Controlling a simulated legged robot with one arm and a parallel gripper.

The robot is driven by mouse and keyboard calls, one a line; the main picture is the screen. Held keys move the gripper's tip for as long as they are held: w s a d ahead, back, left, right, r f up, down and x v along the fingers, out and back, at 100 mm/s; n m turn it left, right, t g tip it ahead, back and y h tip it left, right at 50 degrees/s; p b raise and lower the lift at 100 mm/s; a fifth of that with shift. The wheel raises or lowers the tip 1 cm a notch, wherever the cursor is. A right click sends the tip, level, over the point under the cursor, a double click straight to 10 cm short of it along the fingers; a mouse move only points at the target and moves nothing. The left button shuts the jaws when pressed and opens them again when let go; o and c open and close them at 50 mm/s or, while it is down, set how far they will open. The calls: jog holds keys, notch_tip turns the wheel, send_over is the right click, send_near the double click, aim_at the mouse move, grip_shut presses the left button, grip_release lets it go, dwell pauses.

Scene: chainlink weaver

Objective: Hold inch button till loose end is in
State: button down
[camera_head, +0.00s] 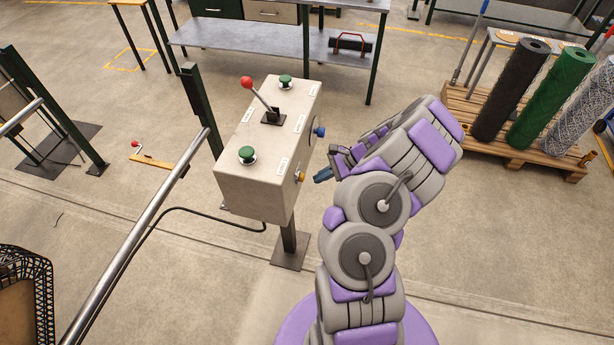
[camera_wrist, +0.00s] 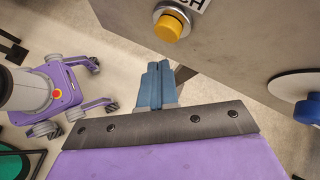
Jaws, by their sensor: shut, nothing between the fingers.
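The yellow button (camera_head: 299,176) is on the right side of a beige control box (camera_head: 262,150). In the wrist view the yellow button (camera_wrist: 168,28) sits in a metal collar under a label whose visible letters end in "CH". My gripper (camera_head: 321,176) is just right of the button in the head view. In the wrist view my gripper (camera_wrist: 157,70) has its blue fingers together and empty, pointing toward the box just below the button. A gap shows between the fingertips and the button. I cannot make out a loose wire end in either view.
A blue button (camera_head: 319,132) is farther along the same side, on a white disc (camera_wrist: 298,84). The box top has two green buttons (camera_head: 247,155) and a red-knobbed lever (camera_head: 247,82). A metal rail (camera_head: 140,245) runs left. Mesh rolls (camera_head: 553,98) stand on a pallet at right.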

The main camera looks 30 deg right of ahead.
jog(key=shift+w+a+r+p, duration=0.15)
jog(key=shift+a+p, duration=0.05)
jog(key=shift+a, duration=0.45)
jog(key=shift+w+a+r+p, duration=0.15)
jog(key=shift+a, duration=0.45)
dwell(0.8)
jog(key=shift+d, duration=0.3)
jog(key=shift+w+a, duration=0.3)
jog(key=shift+a, duration=0.1)
dwell(2.3)
dwell(0.7)
jog(key=shift+s+d+p, duration=0.45)
jog(key=shift+s+d, duration=0.15)
jog(key=shift+d, duration=0.05)
jog(key=shift+s+d, duration=0.1)
